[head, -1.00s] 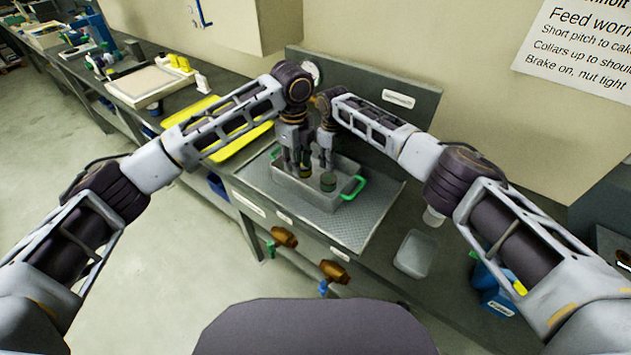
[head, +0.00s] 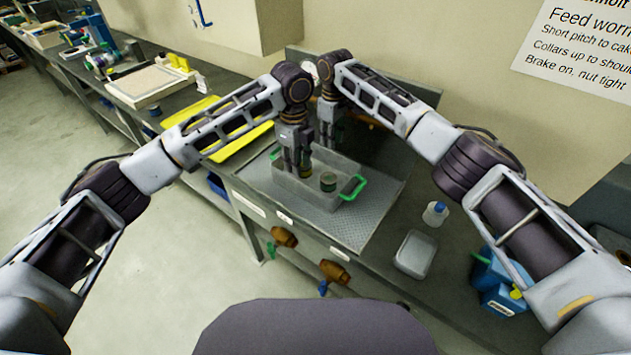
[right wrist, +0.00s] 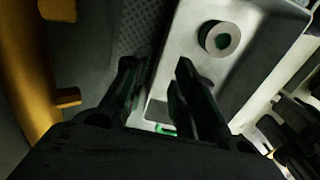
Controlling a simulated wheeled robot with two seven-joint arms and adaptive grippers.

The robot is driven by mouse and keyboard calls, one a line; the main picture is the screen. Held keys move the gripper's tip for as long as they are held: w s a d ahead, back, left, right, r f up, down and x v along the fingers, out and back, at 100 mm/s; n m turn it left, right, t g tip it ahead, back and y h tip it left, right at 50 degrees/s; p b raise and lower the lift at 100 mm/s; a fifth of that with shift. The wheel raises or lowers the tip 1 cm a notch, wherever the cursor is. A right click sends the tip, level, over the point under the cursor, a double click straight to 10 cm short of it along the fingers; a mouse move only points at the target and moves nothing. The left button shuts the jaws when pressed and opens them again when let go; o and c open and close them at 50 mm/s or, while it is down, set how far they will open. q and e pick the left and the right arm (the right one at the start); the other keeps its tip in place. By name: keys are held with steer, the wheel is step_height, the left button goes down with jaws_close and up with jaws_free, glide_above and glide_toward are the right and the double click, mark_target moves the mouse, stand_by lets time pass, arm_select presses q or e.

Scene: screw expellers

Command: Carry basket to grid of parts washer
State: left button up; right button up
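The basket (head: 318,199) is a grey open tray with green handles. In the head view it rests on the perforated grid (head: 345,227) of the parts washer. Round parts with green centres are in it, one (head: 328,181) near its right end. My left gripper (head: 299,172) points down over the basket's left half; its finger gap is unclear. My right gripper (head: 327,143) is at the basket's far side. The right wrist view shows its fingers (right wrist: 155,75) apart, with the basket wall (right wrist: 185,45) and a round part (right wrist: 219,39) beside them.
A raised dark panel (head: 415,103) stands behind the washer. A yellow tray (head: 238,140) is left on the bench. Orange-brown handles (head: 334,271) stick out at the front.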

steer(key=shift+r, duration=1.05)
steer(key=shift+s+f, duration=0.1)
